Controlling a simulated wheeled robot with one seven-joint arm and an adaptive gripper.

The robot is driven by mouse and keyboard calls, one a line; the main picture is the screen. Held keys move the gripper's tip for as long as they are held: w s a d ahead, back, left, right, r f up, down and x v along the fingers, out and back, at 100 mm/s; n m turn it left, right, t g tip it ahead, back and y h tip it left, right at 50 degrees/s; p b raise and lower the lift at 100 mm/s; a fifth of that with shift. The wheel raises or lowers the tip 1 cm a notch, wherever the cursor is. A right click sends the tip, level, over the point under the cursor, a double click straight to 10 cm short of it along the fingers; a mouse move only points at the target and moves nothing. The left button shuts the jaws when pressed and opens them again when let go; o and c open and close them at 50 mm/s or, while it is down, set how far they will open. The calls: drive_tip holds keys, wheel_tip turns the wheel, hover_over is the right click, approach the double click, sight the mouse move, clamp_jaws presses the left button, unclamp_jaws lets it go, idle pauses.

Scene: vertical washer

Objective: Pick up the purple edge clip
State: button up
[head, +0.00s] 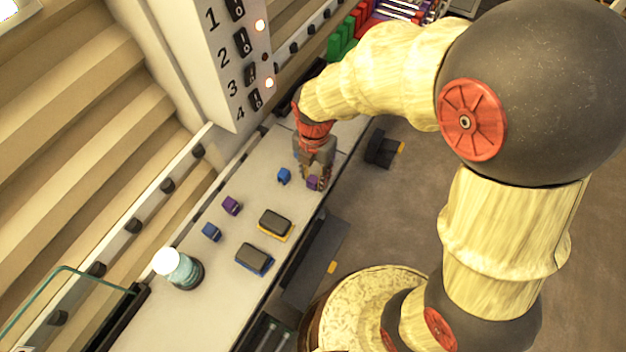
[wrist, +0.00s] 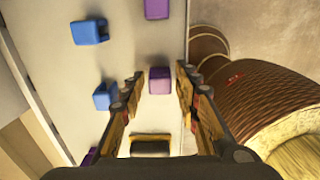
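A small purple edge clip (wrist: 160,80) lies on the white counter between my fingertips in the wrist view, with gaps on both sides. In the head view this purple clip (head: 313,183) shows low between the fingers, partly hidden by them. My gripper (head: 317,179) is open and points down over the counter near its right edge; its spread fingers also show in the wrist view (wrist: 158,80). Another purple clip (head: 231,205) lies farther left in the head view. The wrist view shows a purple clip (wrist: 157,9) at the top and one partly hidden at lower left (wrist: 90,157).
Blue clips (head: 284,176) (head: 211,231) lie on the counter (head: 170,315). Two dark blocks, one on orange (head: 276,223) and one on blue (head: 254,259), and a jar (head: 178,268) stand nearer. A numbered switch panel (head: 235,60) rises behind at left.

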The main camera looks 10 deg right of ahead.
drive_tip(key=shift+w+f, duration=0.1)
drive_tip(key=shift+f, duration=0.65)
drive_tip(key=c, duration=0.4)
drive_tip(key=shift+c, duration=0.6)
